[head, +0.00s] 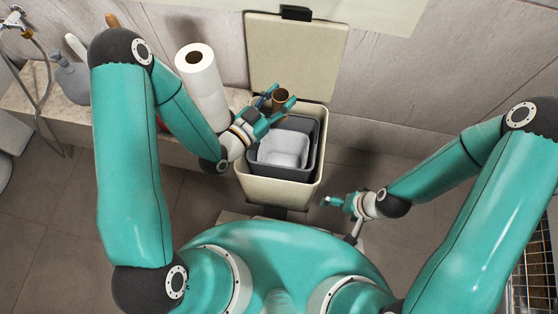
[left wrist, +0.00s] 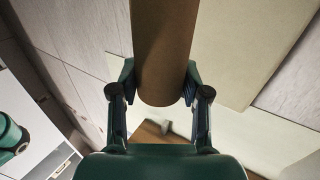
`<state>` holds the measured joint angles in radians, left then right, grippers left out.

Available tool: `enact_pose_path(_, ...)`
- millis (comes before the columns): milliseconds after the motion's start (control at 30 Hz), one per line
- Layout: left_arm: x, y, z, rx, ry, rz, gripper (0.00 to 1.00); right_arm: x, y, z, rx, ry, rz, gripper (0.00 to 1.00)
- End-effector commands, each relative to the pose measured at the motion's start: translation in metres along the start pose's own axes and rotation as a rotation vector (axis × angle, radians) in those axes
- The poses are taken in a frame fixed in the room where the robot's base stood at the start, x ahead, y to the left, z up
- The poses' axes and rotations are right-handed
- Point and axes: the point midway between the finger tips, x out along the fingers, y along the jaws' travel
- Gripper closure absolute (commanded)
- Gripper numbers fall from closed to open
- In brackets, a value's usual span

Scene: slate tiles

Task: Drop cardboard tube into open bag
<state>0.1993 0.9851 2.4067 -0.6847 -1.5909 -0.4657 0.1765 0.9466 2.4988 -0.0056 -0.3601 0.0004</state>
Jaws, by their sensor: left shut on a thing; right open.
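The brown cardboard tube (head: 281,97) is held in my left gripper (head: 277,100), above the back edge of the bin. In the left wrist view the tube (left wrist: 164,50) runs up between the two fingers, which press on its sides near its end. Below and in front of the gripper, a dark grey liner with a pale inside (head: 284,149) stands open in the bin; I take it as the open bag. My right gripper (head: 332,202) is open and empty, right of the bin's front.
The cream bin (head: 262,191) has its lid (head: 296,55) raised against the wall. A white paper roll (head: 203,85) stands on the ledge (head: 60,103) left of the bin, close to my left arm.

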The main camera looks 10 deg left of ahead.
Motion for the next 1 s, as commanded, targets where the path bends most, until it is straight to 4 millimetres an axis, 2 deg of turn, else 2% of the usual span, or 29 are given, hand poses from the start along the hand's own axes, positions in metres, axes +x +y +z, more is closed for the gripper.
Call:
enact_pose_path(400,0.0,-0.001,0.046,-0.001,-0.001,-0.003,0.67,0.026,0.009,0.0,0.0,0.0,0.0,0.02)
enact_pose_path(567,0.0,-0.001,0.053,0.0,0.0,-0.004,0.67,0.029,0.011,0.0,0.0,0.0,0.0,0.02)
enact_pose_path(833,0.0,-0.001,0.053,0.0,0.0,-0.004,0.67,0.029,0.011,0.0,0.0,0.0,0.0,0.02)
enact_pose_path(867,0.0,-0.001,0.053,0.0,0.0,-0.004,0.48,0.029,0.011,0.0,0.0,0.0,0.0,0.02)
enact_pose_path(1000,0.0,-0.001,0.053,0.0,0.0,-0.004,0.25,0.029,0.011,0.0,0.0,0.0,0.0,0.02)
